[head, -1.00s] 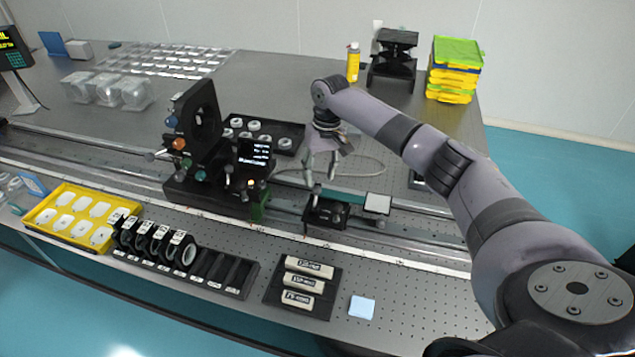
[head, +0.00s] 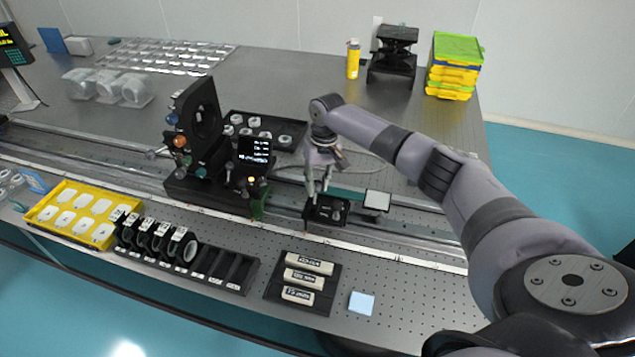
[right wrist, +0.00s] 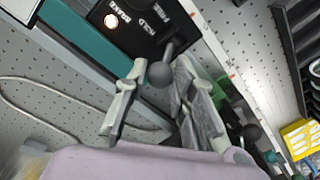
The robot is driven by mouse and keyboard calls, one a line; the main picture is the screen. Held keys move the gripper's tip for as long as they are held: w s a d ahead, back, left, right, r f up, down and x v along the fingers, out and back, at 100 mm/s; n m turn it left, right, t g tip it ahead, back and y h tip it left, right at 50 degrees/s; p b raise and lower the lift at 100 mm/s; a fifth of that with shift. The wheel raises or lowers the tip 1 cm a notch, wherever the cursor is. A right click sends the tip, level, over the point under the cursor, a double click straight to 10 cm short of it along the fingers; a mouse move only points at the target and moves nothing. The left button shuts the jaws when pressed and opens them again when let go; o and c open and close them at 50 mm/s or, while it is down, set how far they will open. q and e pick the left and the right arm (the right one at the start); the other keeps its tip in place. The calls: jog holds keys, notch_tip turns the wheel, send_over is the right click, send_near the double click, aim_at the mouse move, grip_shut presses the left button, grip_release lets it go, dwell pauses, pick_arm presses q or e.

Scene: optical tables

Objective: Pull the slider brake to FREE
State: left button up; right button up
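The slider (head: 325,210) is a small dark block on the rail, right of the black instrument stack. The right wrist view shows its black brake plate (right wrist: 135,22), with the words BRAKE, HLD and FREE and a lit round lamp (right wrist: 111,21). A brake lever with a dark ball knob (right wrist: 160,74) stands out from the plate, near the HLD word. My right gripper (head: 319,193) is just above the slider. In the right wrist view its fingers (right wrist: 160,64) are apart, one on each side of the knob. My left gripper is out of view.
The black instrument stack (head: 207,150) with a lit screen stands left of my right gripper. A flat pale square plate (head: 377,200) sits on the rail at its right. A labelled block holder (head: 303,283) and a blue pad (head: 361,303) lie in front. A thin cable loops behind.

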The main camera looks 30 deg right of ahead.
grip_shut()
jog(key=shift+r, duration=0.1)
jog(key=shift+s+r+p, duration=0.1)
jog(key=shift+r+p, duration=0.05)
jog(key=shift+p, duration=0.4)
jog(key=a+t+h+p, duration=0.1)
jog(key=p, duration=0.2)
jog(key=s+t+h+p, duration=0.1)
jog(key=p, duration=0.2)
jog(key=s+a+t+h+p, duration=0.1)
jog(key=p, duration=0.2)
jog(key=shift+a+r+h, duration=0.3)
jog(key=shift+a+h, duration=0.05)
jog(key=shift+h, duration=0.05)
jog(key=shift+s+a+f+t+h+p, duration=0.3)
jog(key=shift+s+a+t+h+p, duration=0.1)
jog(key=shift+t+h, duration=0.35)
jog(key=shift+s+a+f+t+h, duration=0.2)
jog(key=shift+t+h, duration=0.05)
jog(key=shift+s+a+f+t+h+b, duration=0.25)
jog(key=shift+a+f+t+h+b, duration=0.1)
jog(key=shift+t+h+b, duration=0.2)
jog(key=shift+s+a+f+n+t+h+b, duration=0.15)
jog(key=shift+s+a+t+h+b, duration=0.1)
jog(key=shift+t+h+b, duration=0.35)
jog(key=shift+s+a+f+n+t+h+b, duration=0.1)
jog(key=shift+s+a+n+t+h+b, duration=0.1)
jog(key=shift+t+h+b, duration=0.3)
